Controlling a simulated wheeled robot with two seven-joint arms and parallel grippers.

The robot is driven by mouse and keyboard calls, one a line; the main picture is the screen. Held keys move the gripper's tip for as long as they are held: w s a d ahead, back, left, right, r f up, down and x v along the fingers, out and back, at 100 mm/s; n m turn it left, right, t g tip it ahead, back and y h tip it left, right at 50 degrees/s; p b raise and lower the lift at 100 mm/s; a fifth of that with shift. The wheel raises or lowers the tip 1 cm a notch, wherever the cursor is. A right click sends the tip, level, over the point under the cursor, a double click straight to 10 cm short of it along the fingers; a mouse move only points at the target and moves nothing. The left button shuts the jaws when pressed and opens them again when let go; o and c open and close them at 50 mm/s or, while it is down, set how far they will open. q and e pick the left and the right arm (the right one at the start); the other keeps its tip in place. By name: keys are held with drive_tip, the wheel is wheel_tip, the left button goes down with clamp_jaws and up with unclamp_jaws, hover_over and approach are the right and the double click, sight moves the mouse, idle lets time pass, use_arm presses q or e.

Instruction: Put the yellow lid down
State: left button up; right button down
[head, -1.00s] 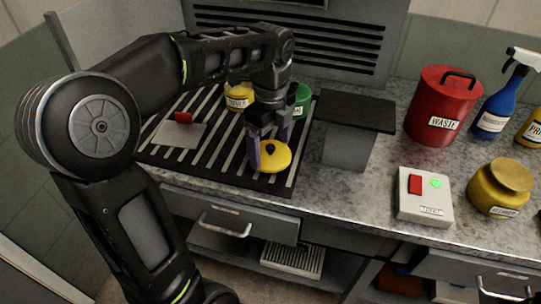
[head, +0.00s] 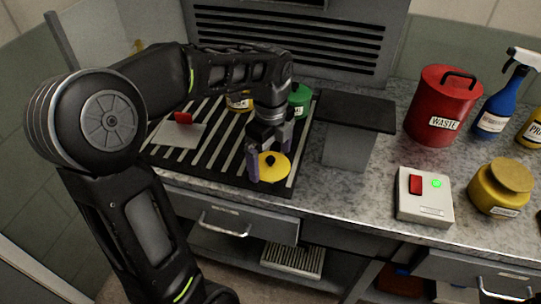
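The yellow lid (head: 277,173) is a round disc with a dark knob. It is low over the front right part of the dark slatted mat (head: 222,168); I cannot tell whether it touches the slats. My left gripper (head: 269,162) points down with one finger on each side of the lid. It appears shut on the lid's rim, with the near finger covering the lid's left edge. The knob lies between the fingers, clear of both. My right gripper is not in view.
A yellow jar (head: 238,103) and a green container (head: 300,98) stand behind my gripper. A grey stand with a black top (head: 343,110) is close on the right. A red waste bin (head: 437,112), a switch box (head: 424,205) and a mustard jar (head: 497,190) stand farther right.

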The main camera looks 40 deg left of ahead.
sight(271, 158)
use_arm(q)
drive_tip(key=shift+r, duration=0.25)
wheel_tip(271, 158, up, 9)
drive_tip(key=shift+f+p, duration=0.15)
drive_tip(key=shift+p, duration=0.25)
wheel_tip(271, 158, up, 3)
drive_tip(key=p, duration=0.3)
idle(0.6)
